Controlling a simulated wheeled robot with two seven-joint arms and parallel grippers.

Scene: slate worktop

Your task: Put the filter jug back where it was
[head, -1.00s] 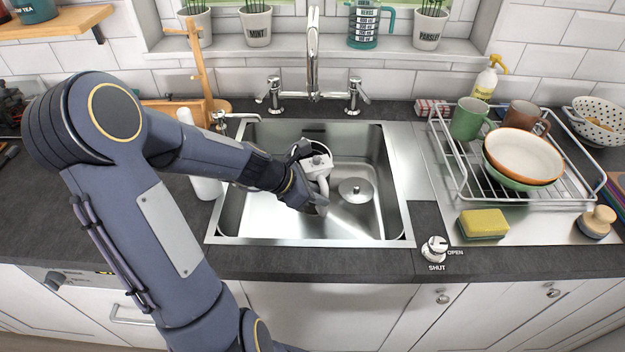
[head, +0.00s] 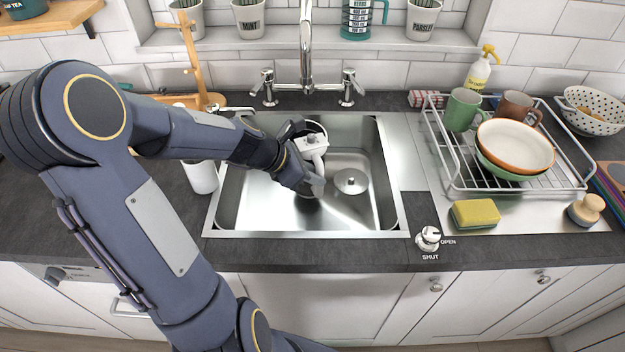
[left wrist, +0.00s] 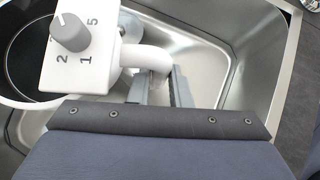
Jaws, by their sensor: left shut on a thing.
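The filter jug (head: 313,142) is white with a dark round opening and a grey dial on its lid. It is over the left-centre part of the steel sink (head: 372,232). In the left wrist view the jug's lid (left wrist: 92,72) shows the dial and numbers, with its white handle (left wrist: 150,58) curving to the right. My left gripper (head: 316,186) is shut on that handle. The jug's lower part is largely hidden by my gripper and arm. I cannot tell whether its base touches the sink floor. My right gripper is not in view.
The tap (head: 306,50) stands behind the sink. A white bottle (head: 202,178) stands left of it, partly behind my arm. The dish rack (head: 455,187) with mugs and bowls is at the right. A yellow sponge (head: 474,214) and drain knob (head: 428,237) sit in front. The right side of the basin is clear.

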